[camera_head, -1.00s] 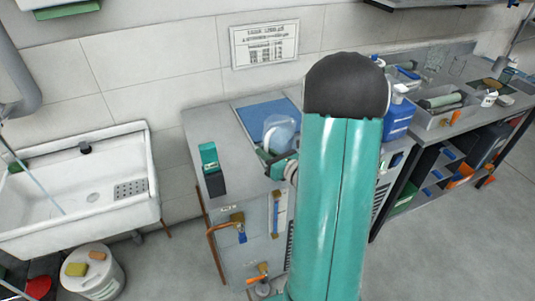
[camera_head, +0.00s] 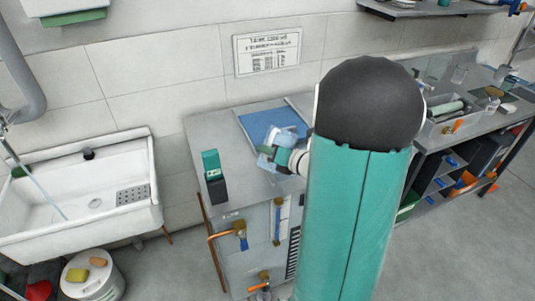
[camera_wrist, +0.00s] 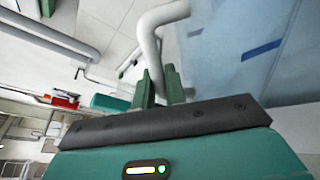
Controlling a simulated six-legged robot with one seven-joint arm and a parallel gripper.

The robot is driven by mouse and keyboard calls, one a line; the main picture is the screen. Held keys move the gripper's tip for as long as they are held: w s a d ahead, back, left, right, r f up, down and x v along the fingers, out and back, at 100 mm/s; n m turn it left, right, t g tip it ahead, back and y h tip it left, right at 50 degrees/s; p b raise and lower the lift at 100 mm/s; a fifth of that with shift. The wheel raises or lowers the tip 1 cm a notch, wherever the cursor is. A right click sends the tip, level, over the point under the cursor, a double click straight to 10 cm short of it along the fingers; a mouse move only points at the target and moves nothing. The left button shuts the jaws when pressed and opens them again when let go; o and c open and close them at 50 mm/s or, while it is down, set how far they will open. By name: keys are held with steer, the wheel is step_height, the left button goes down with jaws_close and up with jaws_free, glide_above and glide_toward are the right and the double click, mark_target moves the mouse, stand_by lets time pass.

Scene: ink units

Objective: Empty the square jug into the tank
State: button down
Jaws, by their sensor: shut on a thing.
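The square jug (camera_head: 286,135) is pale, see-through blue and is held tilted over the grey unit. In the wrist view its clear blue wall (camera_wrist: 245,45) fills the right side. My gripper (camera_head: 268,156) has green fingers, and in the wrist view (camera_wrist: 160,88) they are shut on the jug's white curved handle (camera_wrist: 148,45). The tank appears to be the grey unit with a square blue area (camera_head: 250,117) in its top, and the jug is in front of and partly over that area. My arm hides the unit's right side. No stream of liquid can be made out.
A green and black device (camera_head: 213,176) stands on the unit's left edge. A white sink (camera_head: 130,213) is at left, with a white bucket (camera_head: 92,284) below it. A workbench with a grey tray (camera_head: 431,133) is at right. Open floor (camera_head: 470,245) lies front right.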

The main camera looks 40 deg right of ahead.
mark_target(279, 138)
steer(key=shift+w+d+r+m, duration=0.1)
steer(key=shift+d+r+m, duration=0.15)
steer(key=shift+r+m, duration=0.2)
steer(key=shift+w+d+r+m+g+y, duration=0.1)
steer(key=shift+w+d+m+g+y, duration=0.2)
steer(key=shift+d+m+g+y, duration=0.55)
steer(key=shift+w+d+f+m+y, duration=0.15)
steer(key=shift+w+d+m, duration=0.1)
steer(key=shift+d+m, duration=0.25)
steer(key=shift+w+d+f+m+y, duration=0.1)
steer(key=shift+w+d+m, duration=0.1)
steer(key=shift+d+m, duration=0.3)
steer(key=shift+w+d+f+m+g+y, duration=0.15)
steer(key=shift+w+d+m+y, duration=0.1)
steer(key=shift+d+m, duration=0.3)
steer(key=shift+w+d+f+m+g+y, duration=0.15)
steer(key=shift+w+d+m+y, duration=0.1)
steer(key=shift+d+m, duration=0.25)
steer(key=shift+w+d+r+m+y, duration=0.25)
steer(key=shift+d+r+m, duration=0.15)
steer(key=shift+d, duration=0.25)
steer(key=shift+w+d+r+m+y, duration=0.25)
steer(key=shift+d+r+m, duration=0.1)
steer(key=shift+d, duration=0.3)
